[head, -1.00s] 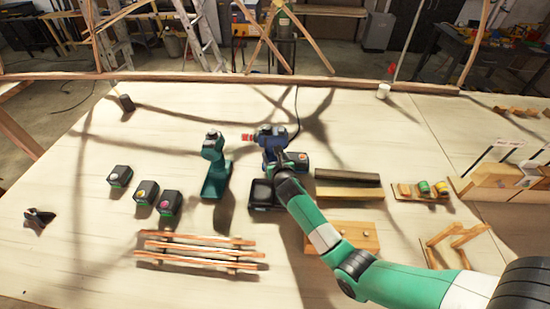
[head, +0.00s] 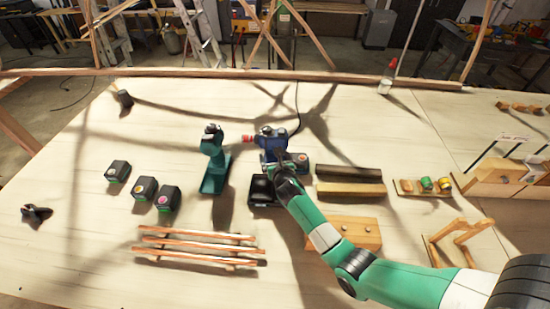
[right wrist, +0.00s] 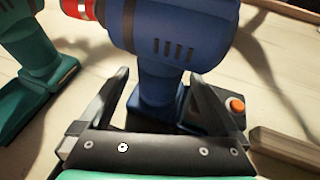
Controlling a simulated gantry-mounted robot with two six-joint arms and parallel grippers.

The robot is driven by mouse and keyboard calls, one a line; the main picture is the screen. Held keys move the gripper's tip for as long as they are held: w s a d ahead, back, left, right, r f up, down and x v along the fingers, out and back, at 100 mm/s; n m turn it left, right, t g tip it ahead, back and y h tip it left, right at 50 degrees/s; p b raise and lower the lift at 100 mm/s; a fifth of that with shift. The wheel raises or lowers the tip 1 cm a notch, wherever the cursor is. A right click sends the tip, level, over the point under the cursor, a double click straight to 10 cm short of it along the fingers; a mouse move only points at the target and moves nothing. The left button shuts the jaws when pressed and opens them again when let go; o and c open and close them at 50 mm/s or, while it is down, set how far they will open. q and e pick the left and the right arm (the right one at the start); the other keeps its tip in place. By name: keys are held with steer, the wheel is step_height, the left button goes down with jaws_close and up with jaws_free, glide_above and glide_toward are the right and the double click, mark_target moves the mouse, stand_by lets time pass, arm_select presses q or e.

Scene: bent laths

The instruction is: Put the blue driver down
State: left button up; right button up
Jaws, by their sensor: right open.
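The blue driver (head: 270,138) stands upright on the table, its red-tipped nose pointing left. It also shows close up in the right wrist view (right wrist: 172,38). My right gripper (right wrist: 160,92) is open, with one finger on each side of the driver's blue handle. I cannot tell whether the fingers touch it. In the head view my right gripper (head: 284,160) partly hides the driver's lower part. A dark base with an orange button (right wrist: 236,104) shows beside the right finger. My left gripper is not in view.
A teal driver (head: 214,165) stands just left. A black block (head: 262,190) sits in front of the blue driver. Several batteries (head: 144,188) and a stack of laths (head: 198,248) lie left. Wooden blocks (head: 350,190) lie right. The back of the table is mostly clear.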

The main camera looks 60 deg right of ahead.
steer(key=shift+s+a+r, duration=0.1)
steer(key=shift+a+r, duration=0.05)
steer(key=shift+r, duration=0.15)
steer(key=p+v, duration=0.4)
steer(key=v, duration=0.6)
steer(key=shift+s+a+r+p, duration=0.15)
steer(key=shift+a+p, duration=0.05)
steer(key=shift+p, duration=0.1)
steer(key=shift+s+a+r, duration=0.1)
steer(key=shift+s+a, duration=0.25)
steer(key=shift+r, duration=0.1)
